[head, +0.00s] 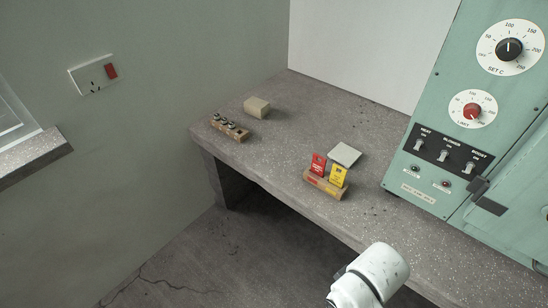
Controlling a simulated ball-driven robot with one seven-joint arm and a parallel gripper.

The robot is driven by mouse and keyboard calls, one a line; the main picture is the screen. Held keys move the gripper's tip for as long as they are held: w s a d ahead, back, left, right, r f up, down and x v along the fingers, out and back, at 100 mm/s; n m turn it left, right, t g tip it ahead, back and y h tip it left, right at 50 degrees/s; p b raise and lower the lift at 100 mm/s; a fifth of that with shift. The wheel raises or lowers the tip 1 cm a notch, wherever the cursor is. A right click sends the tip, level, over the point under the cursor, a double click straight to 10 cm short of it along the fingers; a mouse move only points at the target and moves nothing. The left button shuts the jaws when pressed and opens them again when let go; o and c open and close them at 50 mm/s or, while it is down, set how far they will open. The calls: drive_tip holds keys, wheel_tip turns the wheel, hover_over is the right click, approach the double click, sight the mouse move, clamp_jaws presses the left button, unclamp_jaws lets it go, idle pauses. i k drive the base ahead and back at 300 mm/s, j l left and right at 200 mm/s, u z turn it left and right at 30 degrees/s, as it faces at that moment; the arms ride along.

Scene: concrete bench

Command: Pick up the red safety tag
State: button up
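The red safety tag (318,165) stands upright in a small wooden holder (324,186) near the front edge of the concrete bench (285,150). A yellow tag (338,176) stands close beside it on the right in the same holder. Part of my white arm (376,274) shows at the bottom right, in front of the bench and apart from the tags. My gripper's fingers are not visible.
A pale flat square (344,154) lies just behind the tags. A wooden block with dark knobs (230,129) and a beige box (257,107) sit at the bench's left end. A green control cabinet (440,135) stands at right. Bench between is clear.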

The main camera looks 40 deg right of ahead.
sight(317, 167)
drive_tip(key=i+j+z, duration=0.15)
drive_tip(key=i+j, duration=0.15)
drive_tip(key=i+j+z, duration=0.3)
drive_tip(key=i+j, duration=0.15)
drive_tip(key=j, duration=0.3)
drive_tip(key=i+j+z, duration=0.15)
drive_tip(key=j, duration=0.25)
drive_tip(key=i+z, duration=0.1)
drive_tip(key=z, duration=0.7)
